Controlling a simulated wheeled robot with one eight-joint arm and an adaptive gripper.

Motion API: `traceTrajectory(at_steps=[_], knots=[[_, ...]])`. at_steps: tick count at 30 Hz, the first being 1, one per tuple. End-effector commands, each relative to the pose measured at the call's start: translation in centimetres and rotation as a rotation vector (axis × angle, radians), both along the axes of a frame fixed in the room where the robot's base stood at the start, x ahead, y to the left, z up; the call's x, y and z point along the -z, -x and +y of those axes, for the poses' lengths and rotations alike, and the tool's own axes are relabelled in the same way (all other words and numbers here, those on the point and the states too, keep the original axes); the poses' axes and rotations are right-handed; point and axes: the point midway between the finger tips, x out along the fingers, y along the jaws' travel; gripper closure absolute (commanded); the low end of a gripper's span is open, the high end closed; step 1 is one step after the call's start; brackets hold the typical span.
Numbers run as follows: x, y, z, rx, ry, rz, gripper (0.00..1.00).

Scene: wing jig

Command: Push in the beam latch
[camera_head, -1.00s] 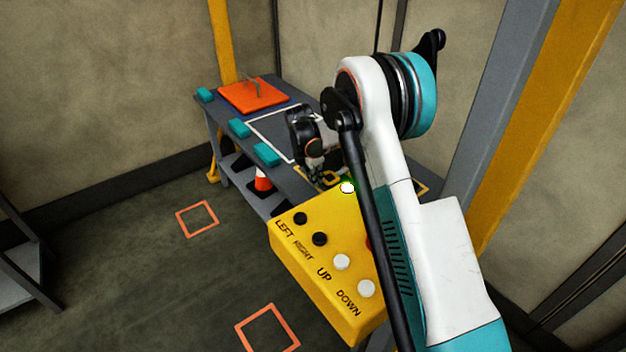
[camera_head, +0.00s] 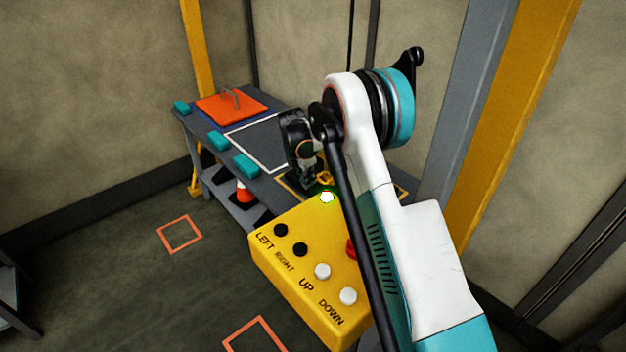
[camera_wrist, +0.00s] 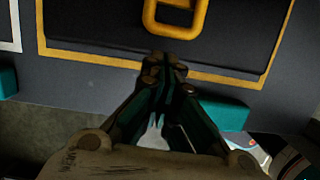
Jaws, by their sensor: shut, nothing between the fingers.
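I cannot make out a beam latch in either view. My gripper (camera_head: 310,186) reaches over the near end of the grey bench (camera_head: 218,132) in the head view. In the wrist view my gripper (camera_wrist: 166,66) has its fingertips together with nothing between them. They are just below a yellow handle (camera_wrist: 152,22) on a dark panel (camera_wrist: 100,30), near the panel's yellow outline. The yellow handle (camera_head: 326,180) also shows beside my gripper in the head view. I cannot tell whether the fingertips touch anything.
A yellow control box (camera_head: 290,262) with LEFT, RIGHT, UP and DOWN buttons, a red button and a green-lit lamp stands in front of the bench.

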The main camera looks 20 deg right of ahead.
Motion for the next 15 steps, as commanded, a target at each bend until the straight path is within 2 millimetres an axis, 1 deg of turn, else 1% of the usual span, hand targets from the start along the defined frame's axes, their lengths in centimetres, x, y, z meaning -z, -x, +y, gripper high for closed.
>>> traceTrajectory(at_steps=[1, 2, 3, 6, 9, 12, 15], knots=[[-0.3, 0.2, 1.2, -0.004, 0.000, 0.000, 1.00], [-0.4, 0.3, 1.8, -0.004, -0.001, 0.000, 1.00], [-1.1, 0.5, 2.3, 0.000, 0.000, 0.000, 1.00], [-3.7, 0.6, 2.5, 0.001, -0.001, 0.001, 1.00], [-5.8, 0.8, 3.0, 0.000, -0.001, 0.001, 1.00], [-7.5, 0.9, 3.4, 0.000, -0.001, 0.001, 1.00], [-8.9, 1.0, 3.7, 0.000, -0.001, 0.001, 1.00]])
